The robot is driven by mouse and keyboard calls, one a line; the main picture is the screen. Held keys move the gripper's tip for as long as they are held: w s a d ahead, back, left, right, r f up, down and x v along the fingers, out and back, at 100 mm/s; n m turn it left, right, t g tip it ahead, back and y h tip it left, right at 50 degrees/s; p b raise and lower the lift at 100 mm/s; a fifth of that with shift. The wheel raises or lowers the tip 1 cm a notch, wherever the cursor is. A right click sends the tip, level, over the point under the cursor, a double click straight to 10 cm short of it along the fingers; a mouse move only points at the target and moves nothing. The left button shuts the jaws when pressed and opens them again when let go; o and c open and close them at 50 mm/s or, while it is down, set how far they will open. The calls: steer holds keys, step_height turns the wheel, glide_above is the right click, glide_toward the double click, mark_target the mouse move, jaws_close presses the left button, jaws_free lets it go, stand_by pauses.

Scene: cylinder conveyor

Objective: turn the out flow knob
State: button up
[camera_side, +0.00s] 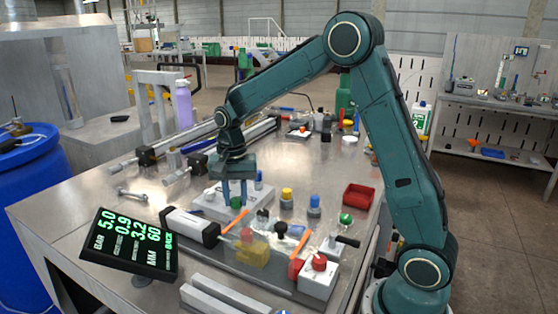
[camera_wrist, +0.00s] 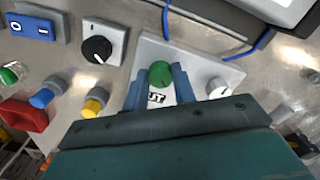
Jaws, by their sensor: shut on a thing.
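The out flow knob (camera_wrist: 161,73) is green and round, on a pale plate (camera_wrist: 150,50) with a label (camera_wrist: 157,98) partly hidden, ending in "UT". My gripper (camera_wrist: 158,85) has its two blue fingers on either side of the knob, shut on it. In the side view my gripper (camera_side: 235,198) points straight down over the plate (camera_side: 208,202), and the green knob (camera_side: 236,203) shows between the fingertips. A white knob (camera_wrist: 216,88) sits on the same plate, just right of the fingers in the wrist view.
A black dial (camera_wrist: 97,49), yellow (camera_wrist: 96,101) and blue (camera_wrist: 43,97) buttons stand beside the plate. A red tray (camera_side: 358,196) lies to the right. The readout screen (camera_side: 130,243) and a clear-sided cylinder unit (camera_side: 250,248) stand in front. A blue cable (camera_wrist: 250,46) runs nearby.

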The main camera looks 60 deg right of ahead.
mark_target(237, 199)
steer(key=n, duration=0.4)
steer(key=shift+n, duration=0.4)
steer(key=n, duration=0.5)
steer(key=shift+d, duration=0.1)
steer(key=n, duration=0.5)
steer(key=shift+d, duration=0.1)
steer(key=n, duration=0.5)
steer(key=shift+r, duration=0.1)
steer(key=o, duration=1)
step_height(237, 199, up, 14)
steer(key=shift+f, duration=0.15)
